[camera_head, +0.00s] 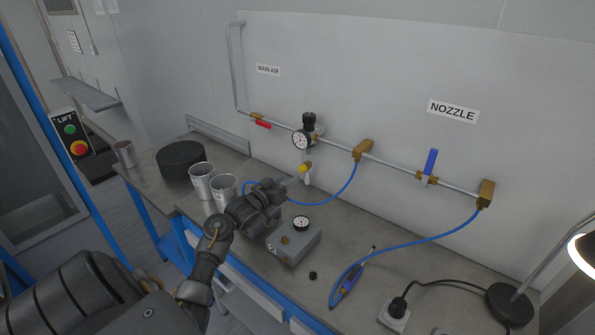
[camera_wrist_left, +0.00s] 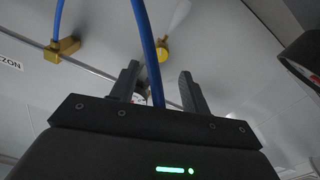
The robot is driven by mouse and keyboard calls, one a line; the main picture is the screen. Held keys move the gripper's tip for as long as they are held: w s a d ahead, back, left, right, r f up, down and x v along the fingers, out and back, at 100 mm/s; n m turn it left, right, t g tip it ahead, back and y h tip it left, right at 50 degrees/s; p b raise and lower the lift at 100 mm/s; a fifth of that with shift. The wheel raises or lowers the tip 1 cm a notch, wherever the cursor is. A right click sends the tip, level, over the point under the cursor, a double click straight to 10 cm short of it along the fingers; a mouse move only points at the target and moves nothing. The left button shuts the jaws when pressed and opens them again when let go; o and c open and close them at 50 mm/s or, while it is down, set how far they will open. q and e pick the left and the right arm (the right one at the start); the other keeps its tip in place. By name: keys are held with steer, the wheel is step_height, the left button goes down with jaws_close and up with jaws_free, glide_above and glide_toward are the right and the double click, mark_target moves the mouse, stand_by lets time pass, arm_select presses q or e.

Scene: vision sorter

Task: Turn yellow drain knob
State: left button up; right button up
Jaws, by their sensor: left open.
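The yellow drain knob (camera_head: 304,168) sits below the pressure gauge and regulator (camera_head: 303,137) on the wall pipe. In the left wrist view the yellow knob (camera_wrist_left: 163,51) shows beyond and between my fingertips, with a pale part beside it. My left gripper (camera_head: 291,184) is just left of and below the knob in the head view. It is open and empty, and its two dark fingers stand apart in the left wrist view (camera_wrist_left: 160,75). It appears apart from the knob. My right gripper is not in view.
Metal cups (camera_head: 223,187) and a black round block (camera_head: 181,160) stand left of my arm. A grey gauge box (camera_head: 293,243) sits just right of it. A blue hose (camera_head: 345,188) hangs close by; it crosses the left wrist view (camera_wrist_left: 150,55) between the fingers.

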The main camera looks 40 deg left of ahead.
mark_target(301, 170)
arm_select(q)
steer(key=w+p, duration=0.1)
steer(key=w, duration=0.5)
steer(key=shift+w+a, duration=0.1)
steer(key=shift+w, duration=0.1)
steer(key=c, duration=0.9)
steer(key=shift+a, duration=0.2)
steer(key=shift+c, duration=0.5)
steer(key=shift+d, duration=0.15)
steer(key=shift+m+b, duration=0.3)
steer(key=shift+m, duration=0.5)
steer(key=shift+d+m+b, duration=0.1)
steer(key=shift+m+b, duration=0.65)
steer(key=shift+m, duration=1.35)
